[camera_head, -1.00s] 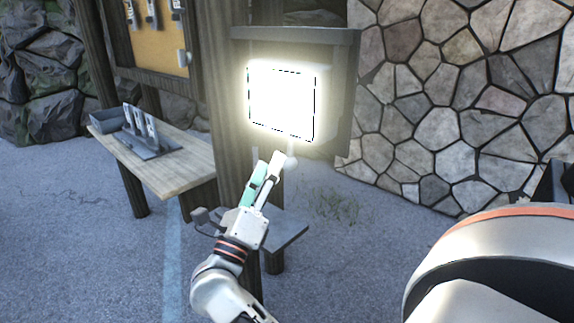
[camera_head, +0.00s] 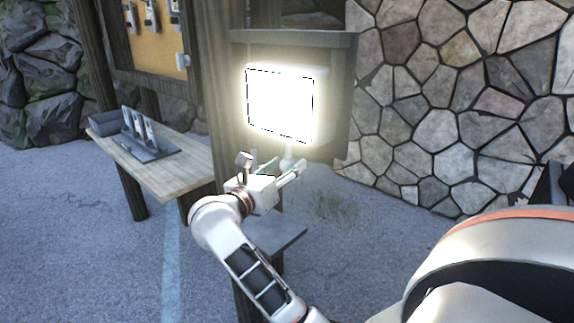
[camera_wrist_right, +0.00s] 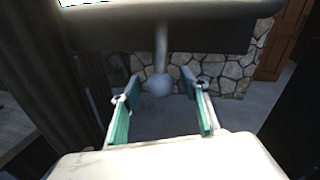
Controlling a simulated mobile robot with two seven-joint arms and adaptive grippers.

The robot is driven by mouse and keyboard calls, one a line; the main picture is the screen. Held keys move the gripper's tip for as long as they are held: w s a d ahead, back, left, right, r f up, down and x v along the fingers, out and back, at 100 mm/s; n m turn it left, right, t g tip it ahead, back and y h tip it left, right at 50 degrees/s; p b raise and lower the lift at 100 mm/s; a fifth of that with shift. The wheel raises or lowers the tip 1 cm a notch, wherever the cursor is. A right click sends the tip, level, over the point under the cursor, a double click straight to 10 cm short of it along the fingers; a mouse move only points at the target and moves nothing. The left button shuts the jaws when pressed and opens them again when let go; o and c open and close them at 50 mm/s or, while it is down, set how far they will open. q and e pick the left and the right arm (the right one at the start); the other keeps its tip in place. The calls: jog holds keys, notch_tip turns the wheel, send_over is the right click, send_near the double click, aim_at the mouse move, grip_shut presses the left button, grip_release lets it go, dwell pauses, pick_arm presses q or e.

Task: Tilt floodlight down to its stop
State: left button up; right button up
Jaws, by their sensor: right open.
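My right gripper (camera_head: 285,167) is just below the floodlight. It is open, with its green-padded fingers (camera_wrist_right: 164,92) on either side of the knob. The knob shows between the fingertips with a gap on each side; its exact depth is hard to tell. In the head view the fingers partly hide the knob. My left gripper is not in view.
The frame's dark post (camera_head: 222,95) stands close on the left, and a small grey shelf (camera_head: 278,238) lies below my right gripper. A wooden bench (camera_head: 180,175) with a grey rack (camera_head: 145,140) is further left. A stone wall (camera_head: 450,100) stands behind at right.

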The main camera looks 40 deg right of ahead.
jog(key=shift+w+d, duration=0.1)
jog(key=shift+d, duration=0.25)
grip_shut()
jog(key=shift+d, duration=0.1)
